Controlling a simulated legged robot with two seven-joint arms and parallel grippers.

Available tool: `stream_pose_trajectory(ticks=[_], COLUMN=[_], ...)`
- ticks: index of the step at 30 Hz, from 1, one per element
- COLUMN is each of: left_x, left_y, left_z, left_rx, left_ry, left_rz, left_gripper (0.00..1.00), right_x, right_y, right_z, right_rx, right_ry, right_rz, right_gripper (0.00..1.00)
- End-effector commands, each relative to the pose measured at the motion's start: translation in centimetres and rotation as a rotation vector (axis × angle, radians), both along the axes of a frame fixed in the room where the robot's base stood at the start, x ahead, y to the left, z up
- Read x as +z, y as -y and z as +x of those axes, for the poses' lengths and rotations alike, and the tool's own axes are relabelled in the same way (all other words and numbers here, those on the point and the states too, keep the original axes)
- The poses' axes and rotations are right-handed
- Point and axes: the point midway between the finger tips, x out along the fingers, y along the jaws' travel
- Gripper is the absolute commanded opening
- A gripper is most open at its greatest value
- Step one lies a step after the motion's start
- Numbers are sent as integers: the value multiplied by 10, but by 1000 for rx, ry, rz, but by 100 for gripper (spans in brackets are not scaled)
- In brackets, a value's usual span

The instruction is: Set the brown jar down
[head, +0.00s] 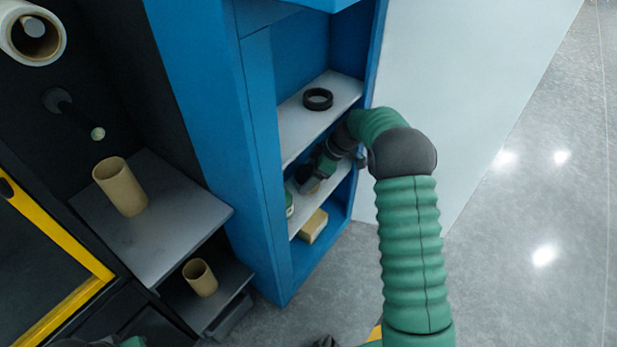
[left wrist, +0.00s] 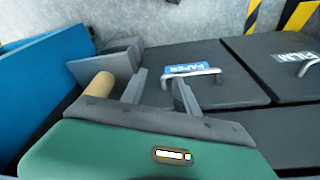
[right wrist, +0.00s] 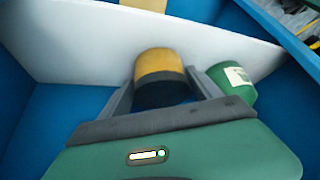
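The brown jar (right wrist: 160,68), yellow-brown at one end and dark at the other, sits between the fingertips of my right gripper (right wrist: 162,72) in the right wrist view. Both fingertips appear to touch its sides. In the head view my right gripper (head: 312,178) reaches into the blue cabinet (head: 262,110), at the level of its lower white shelf (head: 338,194). The jar is mostly hidden there, and I cannot tell whether it touches the shelf. My left gripper (left wrist: 160,90) is open and empty, its fingers apart.
A green jar (right wrist: 232,82) with a pale label stands close beside the right finger. A black ring (head: 317,98) lies on the upper shelf. A tan block (head: 314,226) lies below. Cardboard tubes stand on grey ledges (head: 165,240) at left.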

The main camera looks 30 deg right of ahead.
Motion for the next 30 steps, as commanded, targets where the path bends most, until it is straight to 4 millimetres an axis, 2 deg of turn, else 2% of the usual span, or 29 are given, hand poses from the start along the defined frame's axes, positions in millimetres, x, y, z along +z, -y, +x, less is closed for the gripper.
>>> stream_pose_trajectory(ticks=[1, 3, 11, 14, 22, 25, 30], left_x=[0, 0, 1, 7, 37, 40, 39], left_y=[0, 0, 0, 0, 0, 0, 0], left_z=[0, 0, 0, 0, 0, 0, 0], left_rx=[0, 0, 0, 0, 0, 0, 0], left_ry=[0, 0, 0, 0, 0, 0, 0], left_rz=[0, 0, 0, 0, 0, 0, 0], left_gripper=[36, 36, 36, 36, 36, 36, 36], right_x=[0, 0, 1, 10, 58, 65, 65], right_y=[0, 0, 0, 4, 24, 27, 29], right_z=[0, 0, 0, -2, -19, -23, -25], right_rx=[0, 0, 0, -1, -2, 0, 0], right_ry=[0, 0, 0, 1, 2, 0, -1], right_rz=[0, 0, 0, 1, 0, 0, 1], right_gripper=[81, 89, 89, 89, 89, 89, 89])
